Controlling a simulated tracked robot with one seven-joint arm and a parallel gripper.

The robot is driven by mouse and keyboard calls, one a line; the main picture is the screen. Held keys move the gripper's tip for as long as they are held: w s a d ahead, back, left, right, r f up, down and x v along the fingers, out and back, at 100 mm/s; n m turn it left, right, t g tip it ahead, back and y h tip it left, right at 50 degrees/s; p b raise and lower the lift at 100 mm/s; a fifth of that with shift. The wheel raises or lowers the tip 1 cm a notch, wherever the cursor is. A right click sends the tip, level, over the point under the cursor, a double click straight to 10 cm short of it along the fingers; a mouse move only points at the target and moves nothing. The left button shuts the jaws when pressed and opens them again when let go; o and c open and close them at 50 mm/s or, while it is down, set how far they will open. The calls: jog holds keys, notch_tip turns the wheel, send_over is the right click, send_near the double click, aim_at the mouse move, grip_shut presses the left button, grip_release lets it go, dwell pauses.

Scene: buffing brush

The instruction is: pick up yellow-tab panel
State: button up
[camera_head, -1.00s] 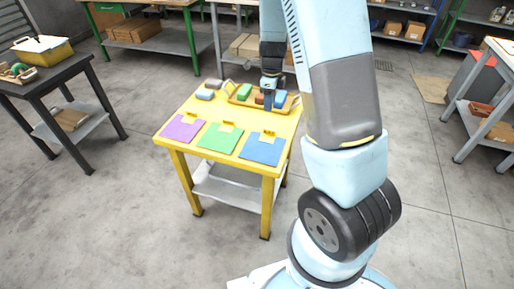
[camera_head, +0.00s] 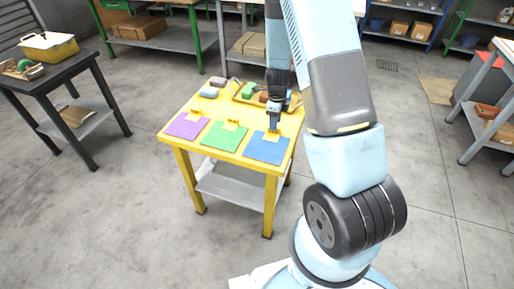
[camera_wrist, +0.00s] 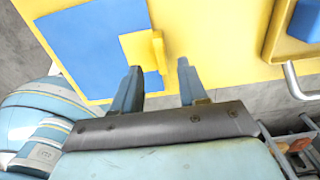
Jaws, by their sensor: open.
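Three flat panels lie in a row along the front of the yellow table, each with a yellow tab at its back edge: purple (camera_head: 188,125), green (camera_head: 224,137) and blue (camera_head: 266,150). My gripper (camera_head: 274,128) is open over the back of the blue panel, at its tab. In the wrist view, the blue panel (camera_wrist: 88,42) has a yellow tab (camera_wrist: 158,50) with a raised upright part. My gripper (camera_wrist: 160,74) points at that tab, its two fingers apart and nothing between them. I cannot tell how high the fingertips are above the tab.
A tray (camera_head: 237,98) with coloured blocks stands behind the panels on the yellow table (camera_head: 208,153). Its edge and a metal handle (camera_wrist: 300,84) show right in the wrist view. Two grey blocks (camera_head: 209,92) lie left of the tray. A dark table (camera_head: 60,85) stands at left.

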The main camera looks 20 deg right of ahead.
aim_at(267, 144)
notch_tip(267, 144, down, 4)
jog(key=shift+w, duration=0.15)
jog(key=shift+c, duration=0.4)
jog(key=shift+d, duration=0.1)
grip_shut()
